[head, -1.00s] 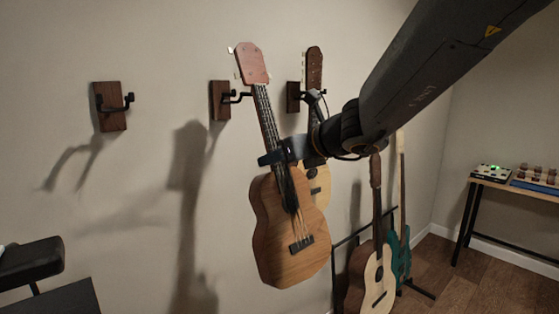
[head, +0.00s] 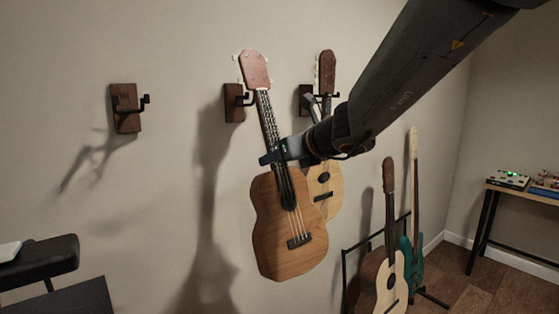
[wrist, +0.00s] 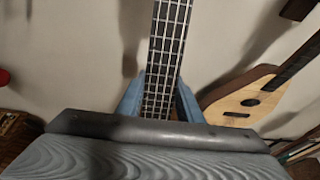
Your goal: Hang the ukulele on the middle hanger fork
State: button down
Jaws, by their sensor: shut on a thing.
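The ukulele (head: 288,240) has a brown wooden body and a reddish headstock (head: 254,69). It hangs in the air, tilted a little, headstock up. My gripper (head: 272,158) is shut on its neck near the body; the wrist view shows the neck (wrist: 168,60) between my blue fingers (wrist: 158,97). The middle hanger fork (head: 244,100) sits on a dark wood block (head: 233,103) on the wall. In the head view the neck just below the headstock overlaps the fork's right end. Whether they touch I cannot tell.
The left hanger (head: 126,108) is empty. The right hanger (head: 307,100) holds a lighter instrument (head: 328,185), close behind the ukulele; it also shows in the wrist view (wrist: 250,100). A floor stand (head: 345,262) with guitars stands at lower right. A bench (head: 525,193) is far right.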

jog(key=shift+w+a, duration=0.4)
jog(key=shift+w, duration=0.2)
jog(key=shift+w+a, duration=0.35)
jog(key=shift+w, duration=0.2)
jog(key=shift+w+a+f+b, duration=0.3)
jog(key=shift+w+f+b, duration=0.2)
jog(key=shift+b, duration=0.2)
jog(key=shift+f, duration=0.2)
